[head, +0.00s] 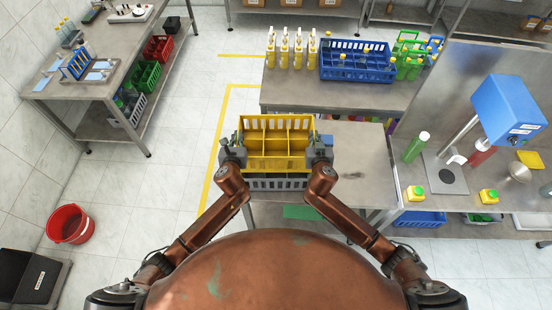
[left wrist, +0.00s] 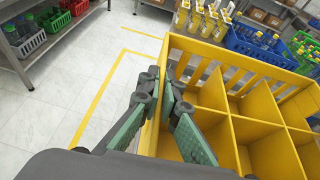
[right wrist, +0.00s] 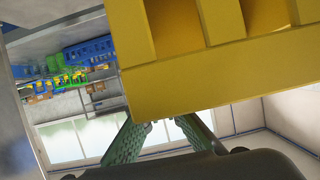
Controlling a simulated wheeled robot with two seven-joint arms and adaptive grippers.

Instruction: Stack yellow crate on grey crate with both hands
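The yellow crate (head: 275,136), open-topped with several compartments, is in the middle of the head view. The grey crate (head: 278,184) shows below it on the table, mostly covered. I cannot tell whether the two touch. My left gripper (head: 234,152) is at the yellow crate's left side. In the left wrist view its fingers (left wrist: 162,92) straddle the wall of the yellow crate (left wrist: 245,130) and look closed on it. My right gripper (head: 319,152) is at the right side. In the right wrist view its fingertips (right wrist: 163,122) meet the crate's edge (right wrist: 220,80), and their grip is unclear.
The steel table (head: 355,165) has bare room to the right of the crates. Behind stands a blue crate (head: 357,77) with bottles, beside several yellow bottles (head: 298,55). A blue-headed machine (head: 508,108) stands at the right. A red bucket (head: 69,225) is on the floor at left.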

